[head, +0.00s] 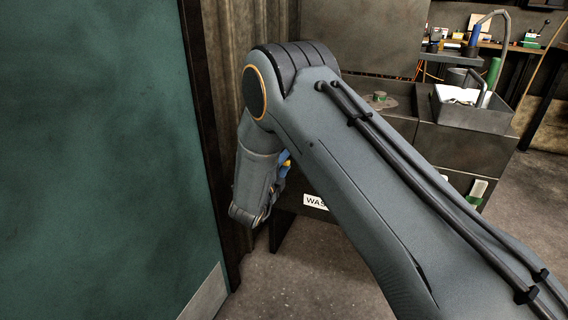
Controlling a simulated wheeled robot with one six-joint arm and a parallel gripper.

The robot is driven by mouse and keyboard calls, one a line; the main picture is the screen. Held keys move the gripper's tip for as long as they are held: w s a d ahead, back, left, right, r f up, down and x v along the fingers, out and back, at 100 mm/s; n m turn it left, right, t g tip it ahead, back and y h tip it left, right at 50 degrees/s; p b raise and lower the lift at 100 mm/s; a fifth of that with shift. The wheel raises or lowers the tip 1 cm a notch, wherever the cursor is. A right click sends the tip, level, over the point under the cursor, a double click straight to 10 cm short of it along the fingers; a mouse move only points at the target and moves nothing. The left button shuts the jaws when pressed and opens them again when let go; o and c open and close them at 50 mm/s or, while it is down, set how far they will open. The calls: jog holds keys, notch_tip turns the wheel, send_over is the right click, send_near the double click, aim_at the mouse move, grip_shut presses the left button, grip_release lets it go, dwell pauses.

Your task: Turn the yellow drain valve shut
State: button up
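A small yellow piece (286,167) with blue beside it shows just right of my arm's wrist in the head view. It may be part of the drain valve, but most of it is hidden behind my wrist. My arm reaches from the lower right, bends at the elbow, and hangs down beside the dark post. My gripper is at the lower end of the arm close to the yellow piece. Its fingers cannot be made out, so I cannot tell whether they touch the piece or how far apart they are.
A large green panel (90,160) fills the left side. A dark box with a white label reading "WAS" (315,201) stands right of my wrist. A grey sink (475,115) and cabinets stand behind my arm. Bare floor (310,285) lies in front.

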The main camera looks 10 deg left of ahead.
jog(key=p+v, duration=0.1)
jog(key=v, duration=0.6)
jog(key=shift+s+a, duration=0.15)
jog(key=shift+s, duration=0.2)
